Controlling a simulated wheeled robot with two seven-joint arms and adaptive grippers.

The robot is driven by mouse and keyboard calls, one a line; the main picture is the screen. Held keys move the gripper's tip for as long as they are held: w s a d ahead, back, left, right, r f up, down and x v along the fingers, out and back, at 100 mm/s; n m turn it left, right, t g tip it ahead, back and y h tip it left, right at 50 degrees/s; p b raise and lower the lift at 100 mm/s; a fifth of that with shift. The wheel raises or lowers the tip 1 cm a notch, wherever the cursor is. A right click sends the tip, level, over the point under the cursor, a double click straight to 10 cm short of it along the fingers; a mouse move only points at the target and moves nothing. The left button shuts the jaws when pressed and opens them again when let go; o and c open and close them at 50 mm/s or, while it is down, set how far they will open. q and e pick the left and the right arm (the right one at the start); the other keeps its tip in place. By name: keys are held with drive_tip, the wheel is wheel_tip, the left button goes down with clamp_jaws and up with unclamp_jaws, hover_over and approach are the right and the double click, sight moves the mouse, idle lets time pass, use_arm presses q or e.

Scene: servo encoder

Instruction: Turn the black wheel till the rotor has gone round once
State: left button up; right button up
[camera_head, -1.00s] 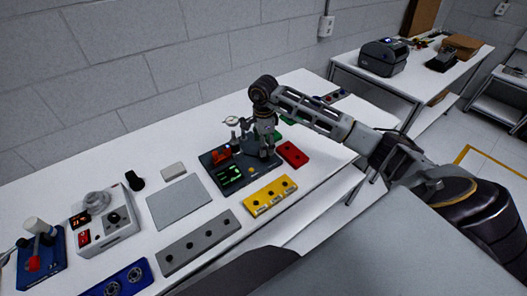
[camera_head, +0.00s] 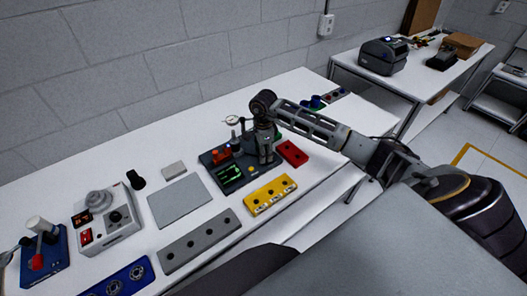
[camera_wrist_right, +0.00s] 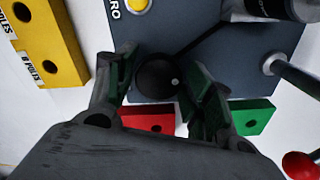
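The black wheel (camera_wrist_right: 157,78) is a round dark knob with a small pale dot near its right edge. It sits on a dark grey device (camera_head: 216,159). My right gripper (camera_wrist_right: 160,72) comes down over it with one finger on each side, the right finger against or very near its edge. Whether the fingers press on it, I cannot tell. In the head view my right gripper (camera_head: 266,160) stands upright over the device's right part and hides the wheel. The device has a lit green display (camera_head: 230,173) and a red part (camera_head: 221,154).
A red block (camera_head: 292,153) lies right of the device and a yellow block (camera_head: 270,195) in front. A green block (camera_wrist_right: 250,117) is close by. A dial gauge (camera_head: 231,122) stands behind. A grey plate (camera_head: 180,200) and a white control box (camera_head: 106,220) are to the left.

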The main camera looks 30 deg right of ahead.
drive_tip(key=c, duration=0.5)
drive_tip(key=shift+m, duration=0.3)
drive_tip(key=m+b, duration=0.2)
drive_tip(key=m, duration=0.2)
drive_tip(key=shift+w+d+m, duration=0.1)
drive_tip(key=shift+w+m, duration=0.05)
drive_tip(key=shift+m, duration=0.25)
drive_tip(key=m+b, duration=0.1)
drive_tip(key=m, duration=0.4)
drive_tip(key=shift+m+b, duration=0.3)
drive_tip(key=shift+b, duration=0.1)
drive_tip(key=m, duration=0.3)
drive_tip(key=shift+d+m+b, duration=0.1)
drive_tip(key=shift+m+b, duration=0.2)
drive_tip(key=shift+b, duration=0.05)
drive_tip(key=m, duration=0.3)
drive_tip(key=shift+d+m, duration=0.1)
drive_tip(key=shift+m, duration=1.7)
